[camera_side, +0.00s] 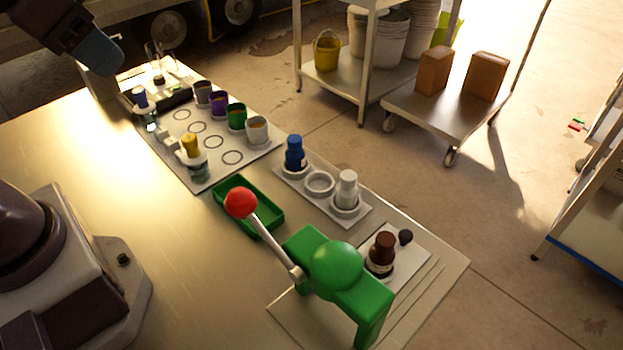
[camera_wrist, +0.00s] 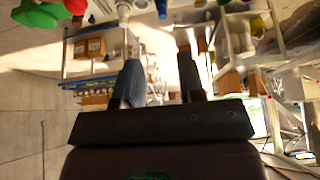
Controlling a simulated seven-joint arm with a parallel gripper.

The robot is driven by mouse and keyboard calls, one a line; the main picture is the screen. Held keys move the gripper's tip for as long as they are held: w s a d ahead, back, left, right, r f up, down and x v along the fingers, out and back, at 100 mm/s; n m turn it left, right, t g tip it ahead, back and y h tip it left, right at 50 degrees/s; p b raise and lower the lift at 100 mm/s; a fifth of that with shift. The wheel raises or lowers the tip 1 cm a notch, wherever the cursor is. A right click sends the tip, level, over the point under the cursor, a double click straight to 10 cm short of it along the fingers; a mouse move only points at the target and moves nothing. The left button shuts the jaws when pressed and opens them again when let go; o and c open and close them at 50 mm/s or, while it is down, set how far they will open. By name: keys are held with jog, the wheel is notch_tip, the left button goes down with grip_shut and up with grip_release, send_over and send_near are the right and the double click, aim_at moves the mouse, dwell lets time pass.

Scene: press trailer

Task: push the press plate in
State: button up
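The green press (camera_side: 345,275) stands near the front right corner of the table, with a rounded green top and a metal lever ending in a red ball (camera_side: 241,203). A thin light plate (camera_side: 290,318) shows flat at its base; I cannot tell whether this is the press plate. Part of the press shows in the top left of the wrist view (camera_wrist: 36,14). My gripper (camera_wrist: 158,75) has its two fingers apart with nothing between them. In the side view my gripper (camera_side: 100,56) is high at the top left, far from the press.
A brown bottle (camera_side: 381,255) stands behind the press. A green tray (camera_side: 262,196), a rack (camera_side: 363,212) with blue and white bottles, and a board (camera_side: 205,183) with several colored cups lie further back. The table's left middle is clear. A cart (camera_side: 440,115) stands beyond the table.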

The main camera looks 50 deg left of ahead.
jog(key=shift+o, duration=1)
jog(key=m+g, duration=0.6)
jog(key=m, duration=0.3)
send_over(407, 234)
notch_tip(407, 234, down, 20)
notch_tip(407, 234, down, 12)
jog(key=shift+f, duration=0.1)
